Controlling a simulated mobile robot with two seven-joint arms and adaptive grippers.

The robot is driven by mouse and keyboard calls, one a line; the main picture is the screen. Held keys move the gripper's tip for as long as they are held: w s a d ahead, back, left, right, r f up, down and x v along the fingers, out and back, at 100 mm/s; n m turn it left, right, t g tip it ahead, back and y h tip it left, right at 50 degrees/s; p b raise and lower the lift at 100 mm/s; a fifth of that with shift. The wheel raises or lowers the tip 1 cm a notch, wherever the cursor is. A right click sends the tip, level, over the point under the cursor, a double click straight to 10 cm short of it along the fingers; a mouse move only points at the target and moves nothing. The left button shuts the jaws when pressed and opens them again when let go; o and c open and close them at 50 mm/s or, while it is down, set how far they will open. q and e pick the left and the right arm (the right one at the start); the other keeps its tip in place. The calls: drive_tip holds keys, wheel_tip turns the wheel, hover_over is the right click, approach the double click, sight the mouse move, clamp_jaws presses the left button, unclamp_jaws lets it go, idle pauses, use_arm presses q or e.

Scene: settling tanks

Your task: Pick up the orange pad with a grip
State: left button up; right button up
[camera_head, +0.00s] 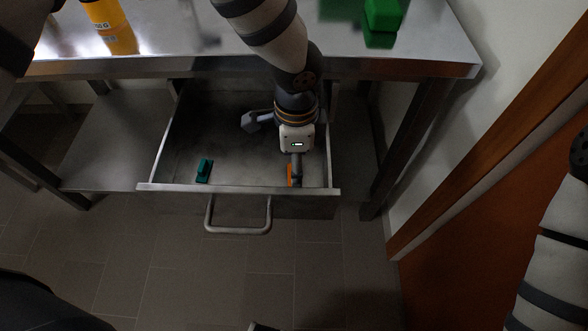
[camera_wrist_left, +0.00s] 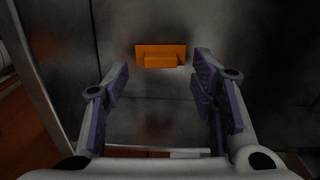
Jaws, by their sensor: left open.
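The orange pad with a grip (camera_head: 290,175) is in the open drawer, close to its front wall at the right, and partly hidden by my left gripper. In the left wrist view the orange pad (camera_wrist_left: 161,50) appears as a flat plate with a raised block, beyond the fingertips and roughly centred between them. My left gripper (camera_wrist_left: 160,84) is open with nothing between its fingers. In the head view my left gripper (camera_head: 270,149) is inside the drawer, with one finger near the pad. Whether it touches the pad cannot be told. My right gripper is out of view.
The metal drawer (camera_head: 170,188) is pulled out below a steel table (camera_head: 190,45). A teal block (camera_head: 204,170) lies in the drawer at the left. A yellow bottle (camera_head: 103,14) and a green object (camera_head: 384,14) are on the table. An orange-brown door panel (camera_head: 470,250) stands at right.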

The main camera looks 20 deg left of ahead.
use_arm(q)
wheel_tip(320, 180, down, 2)
drive_tip(key=shift+f, duration=0.15)
drive_tip(key=c, duration=1)
drive_tip(key=shift+c, duration=0.2)
